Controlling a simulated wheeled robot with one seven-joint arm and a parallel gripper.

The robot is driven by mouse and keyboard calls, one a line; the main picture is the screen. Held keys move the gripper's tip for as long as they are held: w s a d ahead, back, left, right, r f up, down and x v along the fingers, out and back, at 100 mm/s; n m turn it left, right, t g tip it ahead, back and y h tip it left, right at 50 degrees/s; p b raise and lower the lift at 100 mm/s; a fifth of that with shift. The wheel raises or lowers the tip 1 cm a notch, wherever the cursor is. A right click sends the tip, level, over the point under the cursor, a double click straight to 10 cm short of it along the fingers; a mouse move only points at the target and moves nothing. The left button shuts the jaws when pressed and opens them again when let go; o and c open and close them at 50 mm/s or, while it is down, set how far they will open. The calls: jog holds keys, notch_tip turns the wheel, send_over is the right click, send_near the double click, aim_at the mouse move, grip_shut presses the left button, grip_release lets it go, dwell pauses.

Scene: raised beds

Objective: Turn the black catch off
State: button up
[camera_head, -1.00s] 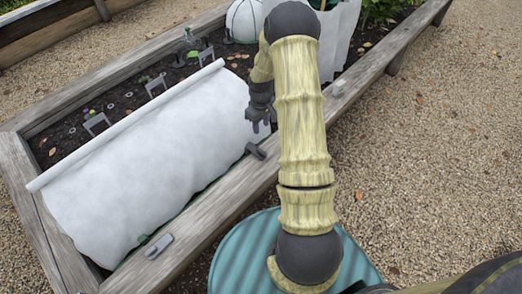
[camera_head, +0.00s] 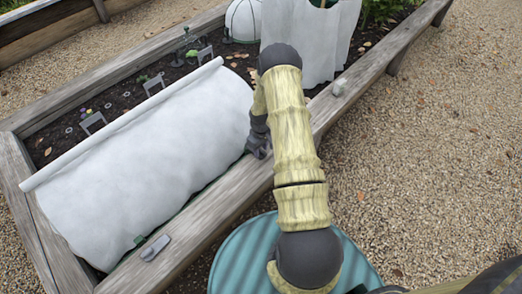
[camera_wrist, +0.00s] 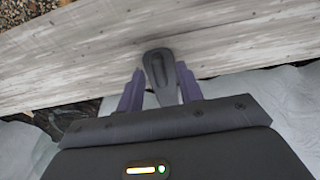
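The black catch (camera_wrist: 159,72) shows in the wrist view as a dark, rounded lever on the wooden rail, its upper end on the wood and its lower part reaching between my fingers. My gripper (camera_wrist: 157,78) is open, with one purple-grey finger on each side of the catch. The right finger is close to it; I cannot tell whether it touches. In the head view my gripper (camera_head: 259,150) is down at the front rail by the edge of the white cover (camera_head: 150,135), and it hides the catch there.
A grey catch (camera_head: 156,248) lies on the wooden rail (camera_head: 205,222) at lower left, and another grey piece (camera_head: 338,88) is farther up the rail. A teal ribbed container (camera_head: 240,262) stands below my arm. Gravel lies open on the right.

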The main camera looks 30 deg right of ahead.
jog(key=shift+f, duration=0.35)
grip_shut()
